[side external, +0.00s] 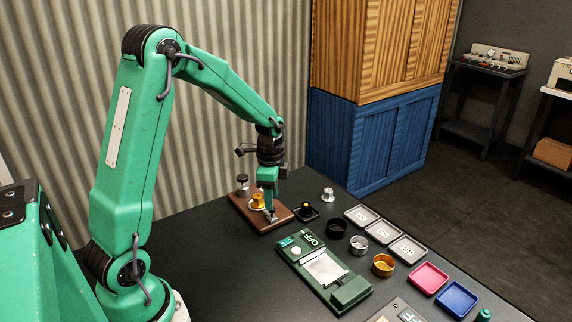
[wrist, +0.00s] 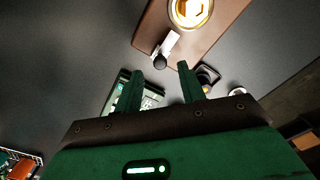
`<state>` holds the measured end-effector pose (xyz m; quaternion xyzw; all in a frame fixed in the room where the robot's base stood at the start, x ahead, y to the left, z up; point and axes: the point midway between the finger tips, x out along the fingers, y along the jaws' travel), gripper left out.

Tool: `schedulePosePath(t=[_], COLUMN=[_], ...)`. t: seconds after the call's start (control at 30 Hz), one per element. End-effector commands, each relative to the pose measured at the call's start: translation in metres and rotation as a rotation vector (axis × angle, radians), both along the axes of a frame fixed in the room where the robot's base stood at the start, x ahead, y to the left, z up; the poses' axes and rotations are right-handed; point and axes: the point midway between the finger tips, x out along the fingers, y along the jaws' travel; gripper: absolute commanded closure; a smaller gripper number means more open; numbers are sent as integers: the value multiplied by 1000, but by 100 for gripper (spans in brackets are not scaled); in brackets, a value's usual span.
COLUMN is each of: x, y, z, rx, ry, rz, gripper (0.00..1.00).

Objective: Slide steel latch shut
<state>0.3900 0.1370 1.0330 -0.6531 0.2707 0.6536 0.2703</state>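The steel latch (wrist: 170,44), a pale bar with a dark round knob, lies at the edge of a brown board (wrist: 208,42) in the wrist view. A brass part (wrist: 190,10) sits beside it on the board. The board (side external: 278,222) also shows in the side view, with the brass part (side external: 257,203) on it. My gripper (side external: 269,208) points down over the board there. In the wrist view my gripper (wrist: 159,68) has its fingers apart, with the latch knob just beyond and between the tips. I cannot tell whether the fingers touch the latch.
A green brewer unit marked OFF (side external: 349,292) stands in front of the board. A small black tray (side external: 306,212), several cups, grey labelled trays, a pink tray (side external: 428,278) and a blue tray (side external: 456,300) lie to the right.

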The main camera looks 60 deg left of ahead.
Motion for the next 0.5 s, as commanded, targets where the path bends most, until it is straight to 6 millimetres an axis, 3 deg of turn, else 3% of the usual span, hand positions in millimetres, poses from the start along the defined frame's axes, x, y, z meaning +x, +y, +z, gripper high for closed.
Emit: schedulePosePath(t=[0.2, 0.5], x=[0, 0], y=[0, 0], z=[-23, -30], rx=[-1, 1], ry=[1, -1], rz=[0, 0], gripper=[60, 60])
